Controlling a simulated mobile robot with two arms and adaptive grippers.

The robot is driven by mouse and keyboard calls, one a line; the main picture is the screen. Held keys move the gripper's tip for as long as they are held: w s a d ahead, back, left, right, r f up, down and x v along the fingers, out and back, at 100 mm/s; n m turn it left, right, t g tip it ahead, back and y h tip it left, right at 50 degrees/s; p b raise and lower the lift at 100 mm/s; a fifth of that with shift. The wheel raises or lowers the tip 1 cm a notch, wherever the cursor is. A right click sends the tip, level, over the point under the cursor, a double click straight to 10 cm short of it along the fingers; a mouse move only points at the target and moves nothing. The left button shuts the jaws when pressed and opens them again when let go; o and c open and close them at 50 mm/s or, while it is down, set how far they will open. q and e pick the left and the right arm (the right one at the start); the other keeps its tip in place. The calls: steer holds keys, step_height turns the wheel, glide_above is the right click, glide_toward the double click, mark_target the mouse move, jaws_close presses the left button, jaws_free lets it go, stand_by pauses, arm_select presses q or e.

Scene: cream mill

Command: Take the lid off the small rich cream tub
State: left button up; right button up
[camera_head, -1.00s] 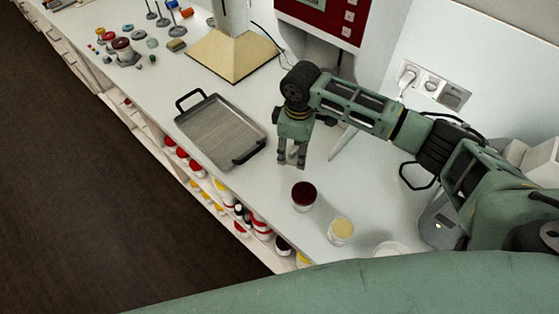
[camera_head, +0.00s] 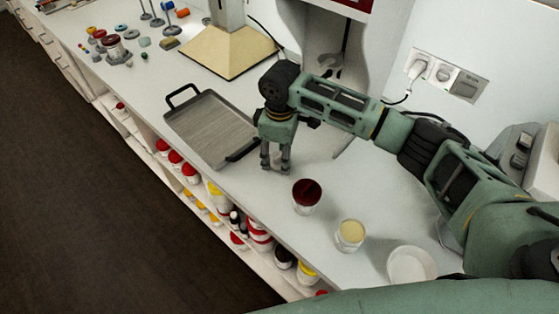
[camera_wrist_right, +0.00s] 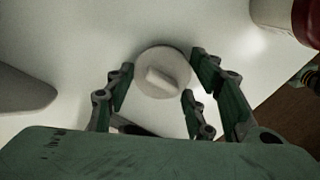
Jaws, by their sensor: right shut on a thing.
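My right gripper (camera_head: 275,165) points down over the white counter, between the grey tray and the dark red tub. In the right wrist view, a round pale lid (camera_wrist_right: 162,73) with a bar-shaped knob shows between the fingers (camera_wrist_right: 158,97), which are shut on it. Whether the lid touches the counter I cannot tell. A small tub (camera_head: 350,236) with a pale yellow top stands on the counter to the right. A tub with a dark red top (camera_head: 306,196) stands between it and my gripper. No label is readable. My left gripper is not in view.
The grey tray (camera_head: 212,130) with black handles lies left of my gripper. A white round dish or tub (camera_head: 411,265) stands near the front right. A beige-based stand (camera_head: 232,55) and small coloured items are behind. The counter's front edge drops to shelves of tubs.

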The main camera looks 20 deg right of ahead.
stand_by(0.3)
steer(key=shift+f, duration=0.2)
steer(key=o, duration=1.3)
steer(key=shift+r, duration=0.1)
